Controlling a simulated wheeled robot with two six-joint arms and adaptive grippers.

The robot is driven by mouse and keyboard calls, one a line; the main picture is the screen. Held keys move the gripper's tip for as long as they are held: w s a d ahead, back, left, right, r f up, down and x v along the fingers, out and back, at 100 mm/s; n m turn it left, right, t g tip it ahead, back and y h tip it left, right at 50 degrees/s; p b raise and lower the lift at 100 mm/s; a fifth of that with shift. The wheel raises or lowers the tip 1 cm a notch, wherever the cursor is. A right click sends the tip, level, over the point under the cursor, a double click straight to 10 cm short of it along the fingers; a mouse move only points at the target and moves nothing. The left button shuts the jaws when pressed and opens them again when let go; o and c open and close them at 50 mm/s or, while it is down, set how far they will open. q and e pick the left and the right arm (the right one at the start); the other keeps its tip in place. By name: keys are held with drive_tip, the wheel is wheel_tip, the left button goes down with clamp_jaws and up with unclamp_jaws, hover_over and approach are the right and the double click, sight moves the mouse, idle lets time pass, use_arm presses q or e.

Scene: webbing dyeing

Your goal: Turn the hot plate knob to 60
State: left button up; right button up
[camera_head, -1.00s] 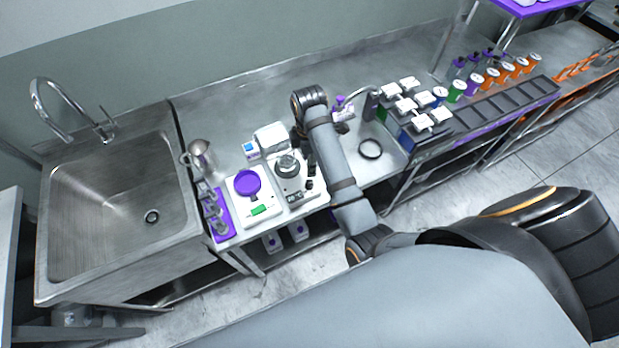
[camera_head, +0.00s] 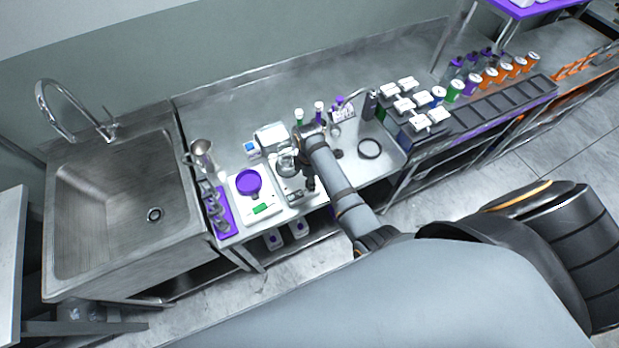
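The hot plate (camera_head: 293,192) is a white unit on the steel bench, right of a white scale. A glass vessel (camera_head: 286,163) stands on it, partly covered by my arm. My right arm reaches in from the lower right, and its wrist is over the right side of the hot plate. My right gripper (camera_head: 310,183) looks dark and small, low at the hot plate's front right edge. Its fingers are too small to tell open from shut. The knob and its setting cannot be made out; my gripper and wrist cover that area. My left gripper is not in view.
The white scale (camera_head: 244,208) carries a purple dish (camera_head: 249,181). A purple rack (camera_head: 222,218) and a metal jug (camera_head: 201,153) stand left of it. Capped bottles (camera_head: 299,117) stand behind my wrist. The sink (camera_head: 115,210) is far left.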

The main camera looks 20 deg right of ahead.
clamp_jaws()
drive_tip(key=shift+m, duration=0.3)
drive_tip(key=m, duration=0.9)
drive_tip(key=shift+m, duration=0.4)
drive_tip(key=m, duration=0.3)
drive_tip(key=shift+m, duration=0.4)
drive_tip(key=m, duration=0.3)
drive_tip(key=shift+m, duration=0.3)
drive_tip(key=m, duration=0.6)
drive_tip(key=shift+a, duration=0.1)
